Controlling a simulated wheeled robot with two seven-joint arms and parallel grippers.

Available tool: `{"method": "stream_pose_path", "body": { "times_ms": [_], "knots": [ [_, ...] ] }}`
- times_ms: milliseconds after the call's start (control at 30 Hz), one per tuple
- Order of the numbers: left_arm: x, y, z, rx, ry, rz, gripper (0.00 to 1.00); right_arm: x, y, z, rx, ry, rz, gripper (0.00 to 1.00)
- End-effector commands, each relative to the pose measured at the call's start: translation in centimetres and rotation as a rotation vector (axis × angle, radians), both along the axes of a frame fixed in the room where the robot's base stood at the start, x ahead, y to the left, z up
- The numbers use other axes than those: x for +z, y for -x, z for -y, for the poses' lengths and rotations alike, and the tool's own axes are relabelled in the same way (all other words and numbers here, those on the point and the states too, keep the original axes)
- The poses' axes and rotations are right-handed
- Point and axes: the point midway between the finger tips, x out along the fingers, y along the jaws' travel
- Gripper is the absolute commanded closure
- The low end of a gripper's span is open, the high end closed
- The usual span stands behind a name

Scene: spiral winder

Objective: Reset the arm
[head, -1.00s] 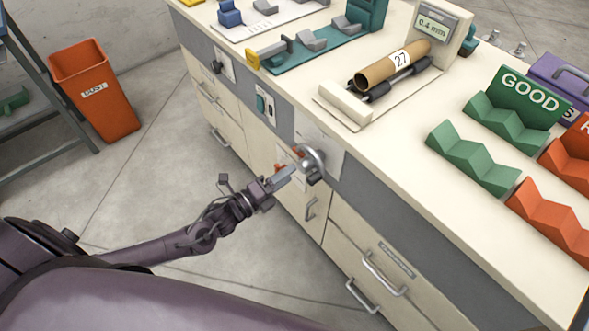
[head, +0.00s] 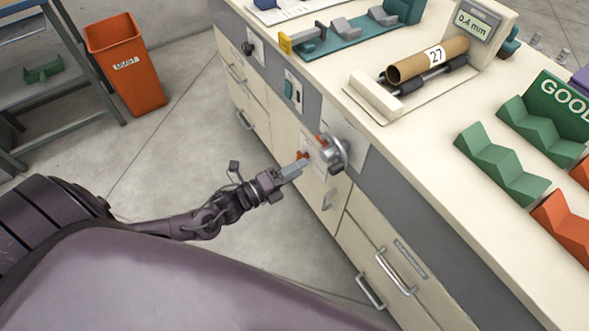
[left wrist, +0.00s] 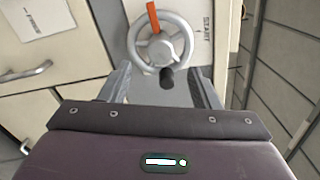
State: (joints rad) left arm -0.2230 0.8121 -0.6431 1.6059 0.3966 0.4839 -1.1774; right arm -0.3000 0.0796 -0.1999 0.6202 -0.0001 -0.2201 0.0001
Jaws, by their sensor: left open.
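My left gripper (head: 298,166) is stretched out towards the cabinet front, close to a silver handwheel (head: 334,153) mounted there. In the left wrist view the left gripper (left wrist: 160,88) is open, with its two fingers apart and nothing between them. The handwheel (left wrist: 141,38) lies just beyond the fingertips, with a black knob (left wrist: 167,78) at its lower rim and an orange pointer (left wrist: 153,18) at its top. A plate marked START (left wrist: 206,28) is beside the wheel. My right gripper is not in view.
On the counter a cardboard tube marked 27 (head: 415,66) rests on rollers beside a 0.4 mm display (head: 472,21). Green (head: 503,168) and orange (head: 566,222) racks stand at the right. An orange dust bin (head: 128,75) stands on the floor. Drawer handles (head: 396,272) stick out below.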

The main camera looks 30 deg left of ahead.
Motion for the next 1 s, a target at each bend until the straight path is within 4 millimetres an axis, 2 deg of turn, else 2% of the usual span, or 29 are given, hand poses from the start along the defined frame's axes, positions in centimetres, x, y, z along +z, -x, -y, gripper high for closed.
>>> {"method": "stream_pose_path", "body": {
  "times_ms": [433,567,667,767,800,867,900,967,1000],
  "knots": [
    [-0.1,0.0,0.0,0.002,0.001,-0.002,0.44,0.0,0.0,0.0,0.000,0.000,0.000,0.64],
    [-2.0,-0.3,-1.2,0.053,0.035,-0.079,0.44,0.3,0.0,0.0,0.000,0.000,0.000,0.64],
    [-6.3,-0.4,-3.6,0.172,0.120,-0.243,0.44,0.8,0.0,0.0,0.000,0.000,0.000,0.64],
    [-12.6,1.2,-6.6,0.356,0.261,-0.471,0.44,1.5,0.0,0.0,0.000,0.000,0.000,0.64],
    [-15.3,2.4,-7.6,0.439,0.324,-0.566,0.44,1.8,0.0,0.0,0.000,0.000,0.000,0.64],
    [-19.1,4.8,-8.8,0.562,0.419,-0.700,0.44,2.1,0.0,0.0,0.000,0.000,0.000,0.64],
    [-21.5,6.7,-9.3,0.645,0.481,-0.784,0.44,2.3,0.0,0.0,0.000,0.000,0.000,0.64],
    [-24.9,9.9,-9.6,0.768,0.572,-0.903,0.44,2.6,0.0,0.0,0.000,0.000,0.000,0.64],
    [-26.9,12.3,-9.5,0.850,0.630,-0.978,0.44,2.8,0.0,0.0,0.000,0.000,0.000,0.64]
  ]
}}
